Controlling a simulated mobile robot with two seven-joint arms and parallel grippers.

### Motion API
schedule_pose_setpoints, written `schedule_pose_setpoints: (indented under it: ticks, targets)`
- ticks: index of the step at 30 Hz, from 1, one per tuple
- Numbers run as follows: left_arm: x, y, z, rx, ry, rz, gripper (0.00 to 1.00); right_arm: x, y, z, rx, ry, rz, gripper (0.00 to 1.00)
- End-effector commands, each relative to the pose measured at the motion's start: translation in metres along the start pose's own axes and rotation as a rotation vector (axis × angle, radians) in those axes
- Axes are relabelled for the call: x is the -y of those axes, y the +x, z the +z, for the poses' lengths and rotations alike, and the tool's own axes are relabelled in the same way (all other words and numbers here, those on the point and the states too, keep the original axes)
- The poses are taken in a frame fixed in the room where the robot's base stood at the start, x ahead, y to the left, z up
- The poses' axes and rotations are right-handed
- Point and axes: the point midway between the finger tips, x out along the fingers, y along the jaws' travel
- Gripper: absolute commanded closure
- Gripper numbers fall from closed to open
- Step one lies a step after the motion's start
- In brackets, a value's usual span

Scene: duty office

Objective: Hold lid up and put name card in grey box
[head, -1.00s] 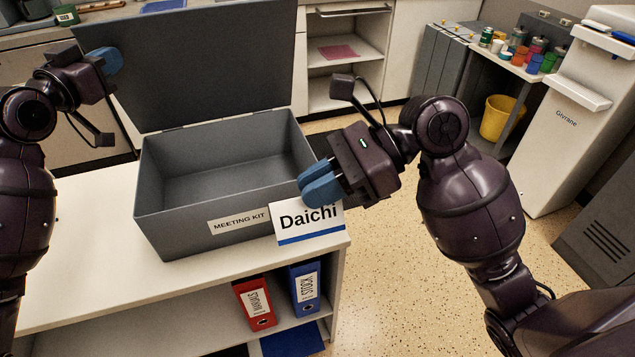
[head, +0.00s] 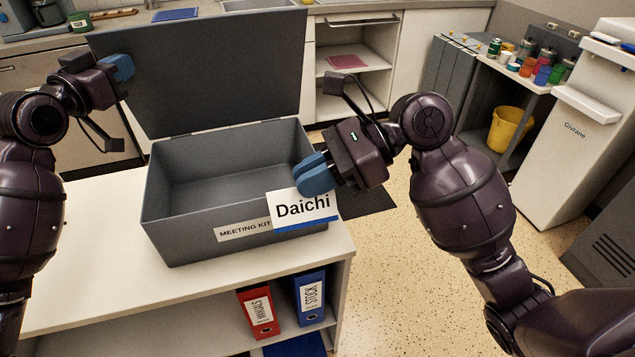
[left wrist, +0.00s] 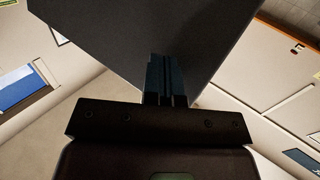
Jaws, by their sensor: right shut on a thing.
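The grey box (head: 190,235), labelled "MEETING KIT", stands on a white cabinet top, and its inside looks empty. Its dark grey lid (head: 215,75) stands raised at the back; it also fills much of the left wrist view (left wrist: 150,28). My left gripper (head: 122,67) is at the lid's left edge, its blue fingers together and overlapping the lid; I cannot tell if they touch it. My right gripper (head: 314,174) is shut on the white name card (head: 302,209), which reads "Daichi" above a blue stripe. The card hangs upright at the box's front right corner, hiding part of the label.
The white cabinet (head: 90,235) holds a red binder (head: 258,312) and a blue binder (head: 309,297) on its shelf below. A shelf with cups, a yellow bin (head: 508,128) and a white machine (head: 560,130) stand at the right. Open floor lies right of the cabinet.

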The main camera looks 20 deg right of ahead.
Motion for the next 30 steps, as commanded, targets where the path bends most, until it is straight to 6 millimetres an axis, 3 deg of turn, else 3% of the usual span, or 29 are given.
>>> schedule_pose_setpoints:
  ticks: [30]
  targets:
    - [0.000,0.000,0.000,0.000,0.000,0.000,1.00,0.064,0.011,0.008,-0.001,0.000,0.000,1.00]
